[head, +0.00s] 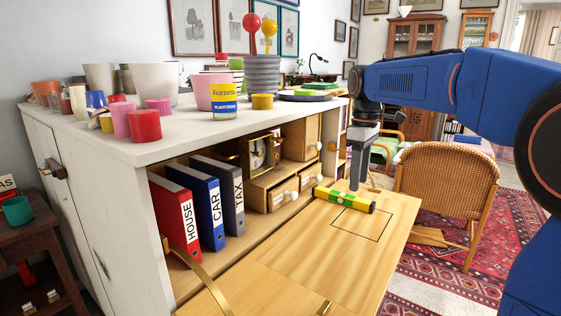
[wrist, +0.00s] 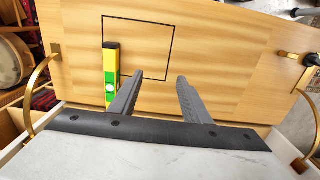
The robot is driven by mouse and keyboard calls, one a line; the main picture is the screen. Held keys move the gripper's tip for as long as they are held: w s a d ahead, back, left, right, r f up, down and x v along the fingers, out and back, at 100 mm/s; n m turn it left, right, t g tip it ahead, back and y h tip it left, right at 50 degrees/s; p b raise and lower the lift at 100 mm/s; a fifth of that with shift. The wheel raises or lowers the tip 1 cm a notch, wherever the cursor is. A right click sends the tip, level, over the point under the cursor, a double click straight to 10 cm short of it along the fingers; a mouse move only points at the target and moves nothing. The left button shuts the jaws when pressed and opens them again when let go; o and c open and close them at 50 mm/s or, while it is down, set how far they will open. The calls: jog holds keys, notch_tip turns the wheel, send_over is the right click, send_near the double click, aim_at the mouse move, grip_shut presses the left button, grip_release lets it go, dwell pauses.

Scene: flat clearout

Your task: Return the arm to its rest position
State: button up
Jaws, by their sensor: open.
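My gripper (head: 357,184) points down over the fold-down wooden flap (head: 290,262) of the white cabinet. In the wrist view its two grey fingers (wrist: 160,78) are apart with nothing between them. A yellow and green spirit level (head: 345,199) lies on the flap beside the gripper; it also shows in the wrist view (wrist: 111,75), left of the fingers. The level lies across an edge of a thin black square outline (head: 362,231), partly inside it and partly outside. My blue arm reaches in from the right.
The white cabinet top (head: 190,138) holds cups, pots and a jar (head: 224,101). Below stand red, blue and grey binders (head: 208,206), a clock (head: 258,153) and small drawers (head: 283,194). A wicker chair (head: 446,183) stands right of the flap. Most of the flap is bare.

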jog(key=s+d+f+m+t, duration=0.1)
jog(key=s+d+f+m, duration=0.15)
jog(key=s, duration=0.65)
jog(key=s+d+f+m+t, duration=0.1)
jog(key=s+d+f+m, duration=0.15)
jog(key=s, duration=0.65)
jog(key=s+d+f+m+t, duration=0.2)
jog(key=s+f+m, duration=0.3)
jog(key=s+f, duration=0.7)
jog(key=shift+s+m+t, duration=0.4)
jog(key=shift+s, duration=1.15)
